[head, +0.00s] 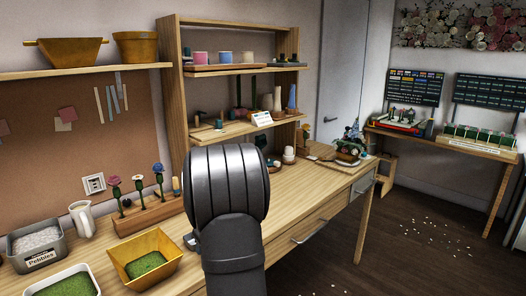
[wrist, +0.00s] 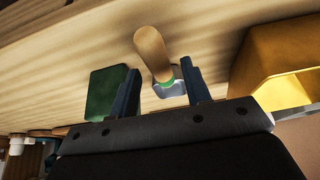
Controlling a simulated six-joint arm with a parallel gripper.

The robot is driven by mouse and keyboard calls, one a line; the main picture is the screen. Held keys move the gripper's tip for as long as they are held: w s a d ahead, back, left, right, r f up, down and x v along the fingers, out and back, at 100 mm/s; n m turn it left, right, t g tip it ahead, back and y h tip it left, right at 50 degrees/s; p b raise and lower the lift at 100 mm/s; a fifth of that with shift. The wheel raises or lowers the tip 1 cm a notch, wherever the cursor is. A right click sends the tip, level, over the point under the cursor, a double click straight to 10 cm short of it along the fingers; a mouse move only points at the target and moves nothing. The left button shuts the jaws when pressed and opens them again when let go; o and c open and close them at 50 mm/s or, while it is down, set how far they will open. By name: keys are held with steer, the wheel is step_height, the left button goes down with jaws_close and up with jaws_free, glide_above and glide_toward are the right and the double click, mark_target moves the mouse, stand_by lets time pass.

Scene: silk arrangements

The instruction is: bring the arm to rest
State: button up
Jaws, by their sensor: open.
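In the head view a dark grey link of my arm (head: 228,190) rises in the middle and hides part of the wooden bench (head: 300,190). My gripper does not show clearly in that view. In the wrist view my gripper (wrist: 160,88) is open, with its two dark fingers apart. A tan, rounded wooden handle (wrist: 151,52) with a green band stands between and beyond the fingertips, on a small pale base. I cannot tell whether the fingers touch it. A dark green block (wrist: 106,92) lies just left of the left finger.
A yellow planter (head: 146,258) with green filling stands on the bench; a yellow container also shows at the right of the wrist view (wrist: 285,55). A pebble tray (head: 36,245), a white jug (head: 82,218) and a wooden flower stand (head: 148,212) are nearby. Shelves (head: 245,130) rise behind.

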step_height(320, 180, down, 3)
steer(key=shift+r, duration=0.1)
steer(key=v, duration=1.2)
steer(key=x, duration=1.1)
steer(key=shift+w+a, duration=0.1)
steer(key=shift+a, duration=0.05)
step_height(320, 180, up, 4)
steer(key=shift+r, duration=0.1)
steer(key=s+d+r, duration=0.3)
steer(key=d+r, duration=0.4)
steer(key=d, duration=0.5)
steer(key=s+d+f+m+h, duration=0.1)
steer(key=s+d+f+m, duration=0.2)
steer(key=f, duration=1)
steer(key=s+d+f+m+t+h, duration=0.1)
steer(key=f+m, duration=0.5)
steer(key=f, duration=0.6)
steer(key=shift+s+d+f+h, duration=0.4)
steer(key=shift+s+d+h, duration=0.3)
steer(key=shift+s+d, duration=0.4)
